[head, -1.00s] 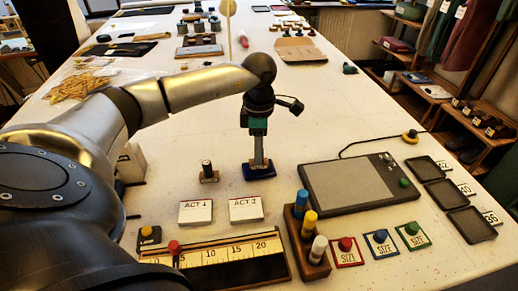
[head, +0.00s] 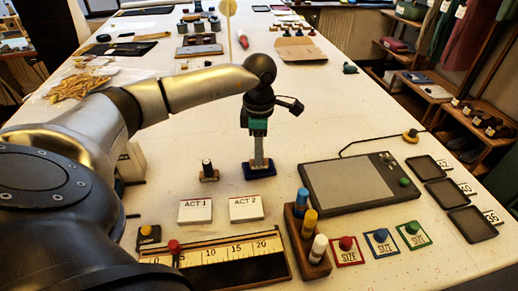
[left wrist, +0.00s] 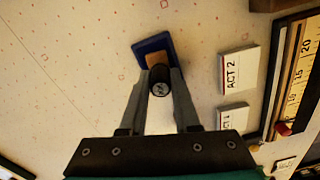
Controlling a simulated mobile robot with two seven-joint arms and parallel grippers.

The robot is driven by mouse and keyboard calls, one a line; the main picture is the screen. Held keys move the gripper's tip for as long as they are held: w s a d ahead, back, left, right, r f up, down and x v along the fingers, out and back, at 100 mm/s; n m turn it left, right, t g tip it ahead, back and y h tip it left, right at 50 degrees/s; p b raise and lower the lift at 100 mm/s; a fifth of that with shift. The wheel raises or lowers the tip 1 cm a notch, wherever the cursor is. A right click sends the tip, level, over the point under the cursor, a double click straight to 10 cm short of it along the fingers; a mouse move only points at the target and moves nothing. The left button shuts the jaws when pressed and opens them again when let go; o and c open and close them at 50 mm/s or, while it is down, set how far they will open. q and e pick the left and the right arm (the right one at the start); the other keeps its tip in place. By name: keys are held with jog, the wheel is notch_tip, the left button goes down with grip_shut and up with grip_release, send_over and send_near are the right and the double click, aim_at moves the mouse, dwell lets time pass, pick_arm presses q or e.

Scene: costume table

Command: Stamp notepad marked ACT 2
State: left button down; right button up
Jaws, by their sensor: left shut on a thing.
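The notepad marked ACT 2 (head: 246,208) lies flat on the table, right of the ACT 1 notepad (head: 195,211); it also shows in the left wrist view (left wrist: 240,70). Its visible face has only the printed label. My left gripper (head: 259,160) points down and is shut on a stamp with a dark round knob (left wrist: 160,86) and a brown block. The stamp is at the blue ink pad (head: 258,173), behind ACT 2; in the left wrist view its block overlaps the pad (left wrist: 143,46). Whether it touches the pad is unclear. My right gripper is out of view.
Another dark-handled stamp (head: 208,173) stands left of the pad. In front are a ruler board (head: 225,254) and a wooden holder with coloured pegs (head: 306,243). SIZE stamps (head: 381,243) and a grey tablet (head: 350,182) are right. Table between pad and notepads is clear.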

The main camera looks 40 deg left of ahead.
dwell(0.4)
pick_arm(q)
jog(key=shift+r+p, duration=2.75)
jog(key=shift+r, duration=0.75)
